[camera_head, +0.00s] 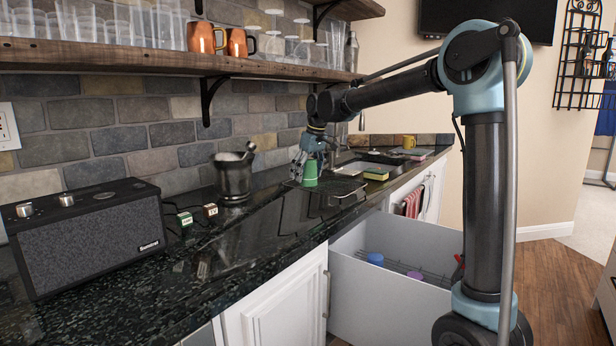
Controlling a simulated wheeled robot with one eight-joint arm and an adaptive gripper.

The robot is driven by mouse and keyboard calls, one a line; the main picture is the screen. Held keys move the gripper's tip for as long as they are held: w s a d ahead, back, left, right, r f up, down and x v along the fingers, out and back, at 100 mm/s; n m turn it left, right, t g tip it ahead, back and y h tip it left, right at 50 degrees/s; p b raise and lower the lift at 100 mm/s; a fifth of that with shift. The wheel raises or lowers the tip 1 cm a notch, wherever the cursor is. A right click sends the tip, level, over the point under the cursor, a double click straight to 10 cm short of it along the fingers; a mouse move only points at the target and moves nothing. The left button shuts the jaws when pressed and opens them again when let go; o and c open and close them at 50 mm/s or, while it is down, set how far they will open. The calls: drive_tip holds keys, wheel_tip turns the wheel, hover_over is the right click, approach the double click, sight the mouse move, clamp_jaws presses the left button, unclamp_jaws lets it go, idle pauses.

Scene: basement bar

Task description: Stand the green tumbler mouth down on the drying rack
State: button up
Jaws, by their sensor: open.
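The green tumbler (310,175) stands upright on its axis on the counter side of the sink area, at the middle of the view. It looks wider at its bottom, so its mouth appears to be down. It seems to rest at the left end of the dark wire drying rack (345,189), though the contact is too small to make out. My gripper (307,161) is open, right at the tumbler's upper part. The fingers partly cover the tumbler, and I cannot tell whether they touch it.
A dark mortar (234,178) stands left of the rack, with a black radio (88,232) farther left. The sink (372,163) and a yellow sponge (376,175) lie beyond the rack. An open drawer (390,290) juts out below the counter (225,270). A shelf (150,58) with glasses hangs above.

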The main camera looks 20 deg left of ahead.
drive_tip(key=v, duration=1.1)
drive_tip(key=shift+r, duration=0.1)
drive_tip(key=w+v, duration=0.1)
drive_tip(key=v, duration=0.6)
drive_tip(key=shift+s+a+r, duration=0.2)
drive_tip(key=shift+s+r, duration=0.1)
